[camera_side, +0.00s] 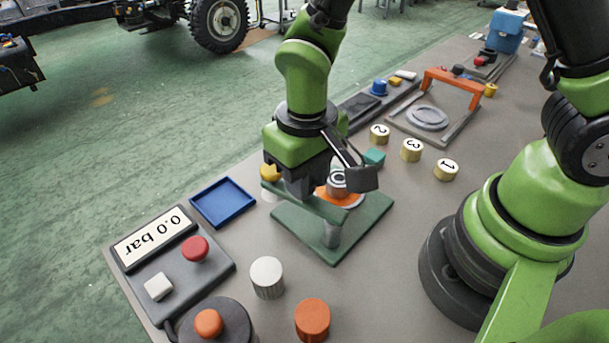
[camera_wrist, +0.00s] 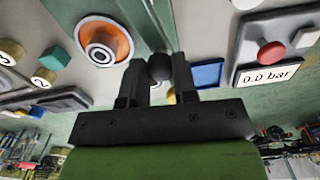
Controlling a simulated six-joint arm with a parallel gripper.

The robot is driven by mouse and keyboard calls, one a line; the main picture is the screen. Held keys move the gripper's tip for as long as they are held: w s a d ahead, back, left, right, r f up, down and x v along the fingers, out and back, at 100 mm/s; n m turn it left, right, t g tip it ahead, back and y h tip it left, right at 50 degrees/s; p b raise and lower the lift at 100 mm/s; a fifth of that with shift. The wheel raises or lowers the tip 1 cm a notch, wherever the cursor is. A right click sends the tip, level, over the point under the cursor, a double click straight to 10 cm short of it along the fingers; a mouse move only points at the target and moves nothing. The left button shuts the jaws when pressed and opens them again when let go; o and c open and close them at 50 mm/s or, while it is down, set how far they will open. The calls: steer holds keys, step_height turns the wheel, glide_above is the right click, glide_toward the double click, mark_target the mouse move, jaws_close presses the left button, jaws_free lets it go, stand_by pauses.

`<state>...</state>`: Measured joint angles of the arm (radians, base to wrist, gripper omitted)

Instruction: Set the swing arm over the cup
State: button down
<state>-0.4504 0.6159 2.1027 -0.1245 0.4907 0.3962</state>
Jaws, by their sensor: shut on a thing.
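A green swing arm (camera_side: 318,205) sits on a short post (camera_side: 332,236) above a green base plate (camera_side: 335,255). The cup (camera_side: 338,181), grey with an orange ring around it, stands at the plate's far side. In the wrist view the cup (camera_wrist: 102,42) is left of my fingers. The bar of the swing arm points left in the side view, apart from the cup and not over it. My gripper (camera_wrist: 159,68) is shut on a dark round knob (camera_wrist: 159,66). In the side view my gripper (camera_side: 299,186) is above the bar, and its fingers hide the knob.
A yellow piece (camera_side: 270,172) is near the bar's left end. A blue tray (camera_side: 222,202) and the gauge panel (camera_side: 154,238) with a red button are to the left. A teal block (camera_side: 374,157) and numbered yellow cylinders (camera_side: 412,150) stand behind. White and orange cylinders (camera_side: 312,319) are in front.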

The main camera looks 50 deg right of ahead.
steer(key=shift+s+d+m, duration=0.35)
steer(key=shift+d+m, duration=0.45)
steer(key=shift+m, duration=1.45)
steer(key=shift+s+d+m, duration=0.3)
steer(key=shift+d+m, duration=0.55)
steer(key=shift+m, duration=1.35)
steer(key=shift+s+d+m, duration=0.35)
steer(key=shift+d+m, duration=0.45)
steer(key=shift+m, duration=1.45)
steer(key=c, duration=0.9)
jaws_free()
steer(key=shift+r, duration=0.1)
step_height(320, 180, up, 10)
